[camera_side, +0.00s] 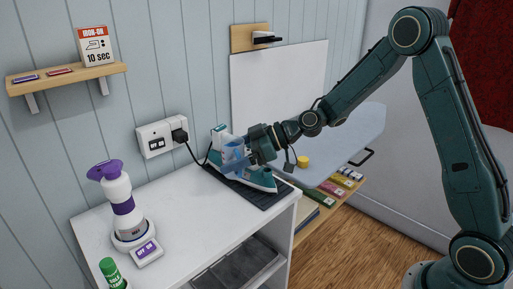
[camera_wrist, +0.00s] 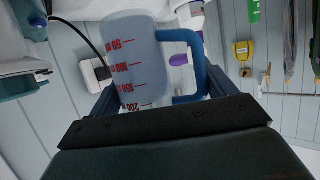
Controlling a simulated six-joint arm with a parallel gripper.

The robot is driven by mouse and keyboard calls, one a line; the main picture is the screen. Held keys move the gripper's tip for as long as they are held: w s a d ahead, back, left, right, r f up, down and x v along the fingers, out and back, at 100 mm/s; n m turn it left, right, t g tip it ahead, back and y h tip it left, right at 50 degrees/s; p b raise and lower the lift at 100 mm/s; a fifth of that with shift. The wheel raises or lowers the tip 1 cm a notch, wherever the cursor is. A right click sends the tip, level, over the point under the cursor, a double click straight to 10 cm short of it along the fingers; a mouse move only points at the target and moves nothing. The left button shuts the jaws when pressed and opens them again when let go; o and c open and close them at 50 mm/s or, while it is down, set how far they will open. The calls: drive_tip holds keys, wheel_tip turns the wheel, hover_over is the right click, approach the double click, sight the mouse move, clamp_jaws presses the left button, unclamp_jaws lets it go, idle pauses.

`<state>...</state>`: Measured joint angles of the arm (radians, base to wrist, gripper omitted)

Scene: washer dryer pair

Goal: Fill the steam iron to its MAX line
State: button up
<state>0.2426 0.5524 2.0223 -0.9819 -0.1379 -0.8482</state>
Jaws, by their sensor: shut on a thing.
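The steam iron (camera_side: 262,181), white and teal, rests on a dark mat (camera_side: 284,194) at the back right of the white cabinet top. My gripper (camera_side: 247,151) is shut on a clear bluish measuring jug (camera_side: 232,151), held over the iron in the side view. The jug also shows in the wrist view (camera_wrist: 137,62), with red marks from 50 to 200 and a blue handle (camera_wrist: 198,60). Its marks read upside down there. I cannot tell the water level in the jug or the iron. The MAX line is not readable, and the jug and gripper hide part of the iron.
A cord runs from the wall socket (camera_side: 156,139) toward the iron. An ironing board (camera_side: 350,140) lies to the right.

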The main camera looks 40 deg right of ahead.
drive_tip(key=s+d+r+t, duration=0.1)
drive_tip(key=s+d, duration=0.5)
drive_tip(key=d, duration=0.2)
drive_tip(key=shift+r+m+h, duration=0.2)
drive_tip(key=shift+m+h, duration=0.1)
drive_tip(key=shift+m, duration=0.1)
drive_tip(key=shift+f, duration=0.1)
drive_tip(key=shift+s+a+f+m+g, duration=0.1)
drive_tip(key=shift+f+m+g, duration=0.3)
drive_tip(key=shift+f, duration=0.4)
drive_tip(key=shift+s+a+f+m+g, duration=0.1)
drive_tip(key=shift+f+m+g, duration=0.2)
drive_tip(key=shift+f+m, duration=0.35)
drive_tip(key=shift+d+f, duration=0.1)
drive_tip(key=shift+f, duration=0.1)
drive_tip(key=shift+f+m+g+y, duration=0.25)
drive_tip(key=shift+m+g+y, duration=0.25)
drive_tip(key=shift+m+g, duration=0.2)
idle(1.2)
drive_tip(key=shift+f+m+g+y, duration=0.25)
drive_tip(key=shift+m+g+y, duration=0.15)
drive_tip(key=shift+m+g, duration=0.35)
idle(2.4)
